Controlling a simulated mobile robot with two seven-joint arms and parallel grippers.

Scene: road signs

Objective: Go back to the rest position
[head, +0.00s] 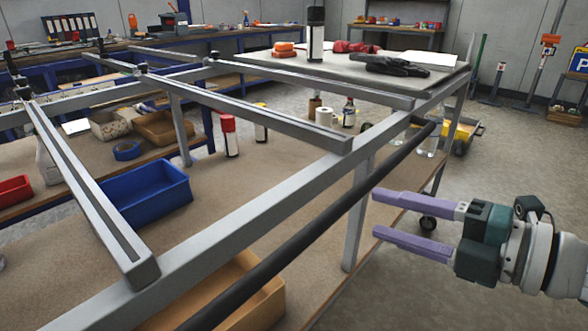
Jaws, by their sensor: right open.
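My right gripper (412,223) comes in from the right edge in the head view. Its two purple fingers are apart and point left, with nothing between them. The fingertips are close to the grey leg and dark rail (325,220) of a metal frame cart (255,195); whether they touch cannot be told. My left gripper does not show.
The cart's lower shelf holds a blue bin (147,192), an orange bin (240,300) and a red-capped can (229,136). Black gloves (390,66) lie on its top board. Workbenches line the back. Concrete floor (500,180) is open at right, with signs on stands beyond.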

